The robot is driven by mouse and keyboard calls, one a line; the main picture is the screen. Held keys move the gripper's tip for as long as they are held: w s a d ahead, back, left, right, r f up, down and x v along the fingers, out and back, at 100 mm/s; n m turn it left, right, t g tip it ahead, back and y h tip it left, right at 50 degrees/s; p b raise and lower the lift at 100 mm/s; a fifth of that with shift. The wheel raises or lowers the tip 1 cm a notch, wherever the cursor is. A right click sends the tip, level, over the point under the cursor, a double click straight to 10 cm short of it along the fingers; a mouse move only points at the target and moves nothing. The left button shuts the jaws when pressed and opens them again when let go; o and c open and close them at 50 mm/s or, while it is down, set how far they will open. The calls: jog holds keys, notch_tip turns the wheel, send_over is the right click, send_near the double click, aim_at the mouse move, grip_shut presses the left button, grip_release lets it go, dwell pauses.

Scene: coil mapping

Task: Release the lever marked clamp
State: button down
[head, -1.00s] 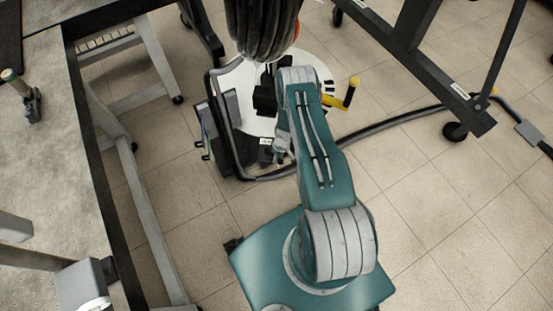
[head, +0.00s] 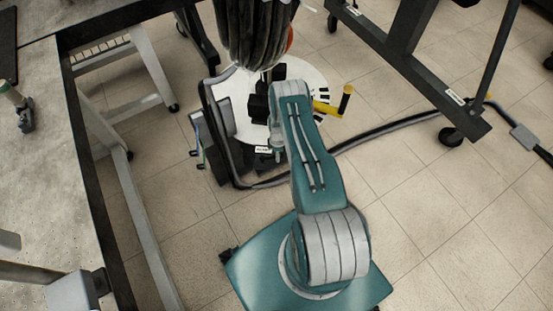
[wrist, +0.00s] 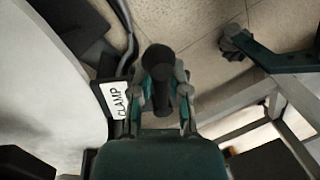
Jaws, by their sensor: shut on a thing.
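In the wrist view, a white label reading CLAMP (wrist: 117,100) sits on a dark block just left of my gripper (wrist: 164,78). A black round-ended lever handle (wrist: 157,58) stands between my two fingers, and the gripper is shut on it. My palm covers the lower part of the lever and its pivot. In the head view, a small white label (head: 264,150) shows beside my arm at the machine's base, too small to read. My arm hides most of the gripper and the lever there.
A white round plate (head: 309,80) lies behind my arm, under a hanging black coil bundle (head: 256,32). A thick black hose (head: 395,126) crosses the floor. A grey bench (head: 45,190) is at left.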

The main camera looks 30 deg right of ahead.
jog(key=shift+w+d+f+n+h, duration=0.1)
jog(key=shift+w+d+n+h, duration=0.1)
jog(key=shift+w+n, duration=0.55)
jog(key=shift+w+d+r+n+h, duration=0.15)
jog(key=shift+w+d+n, duration=0.1)
jog(key=shift+n, duration=0.85)
jog(key=shift+w+d+f+n+h, duration=0.15)
jog(key=shift+w+n, duration=0.35)
jog(key=shift+n, duration=0.45)
jog(key=shift+w, duration=0.1)
jog(key=c, duration=0.6)
grip_release()
jog(key=shift+d, duration=0.15)
jog(key=shift+w, duration=0.1)
jog(key=r, duration=0.3)
jog(key=w+r, duration=0.1)
jog(key=r, duration=0.3)
jog(key=shift+w+d+r, duration=0.1)
jog(key=shift+w+d, duration=0.05)
jog(key=shift+w, duration=0.05)
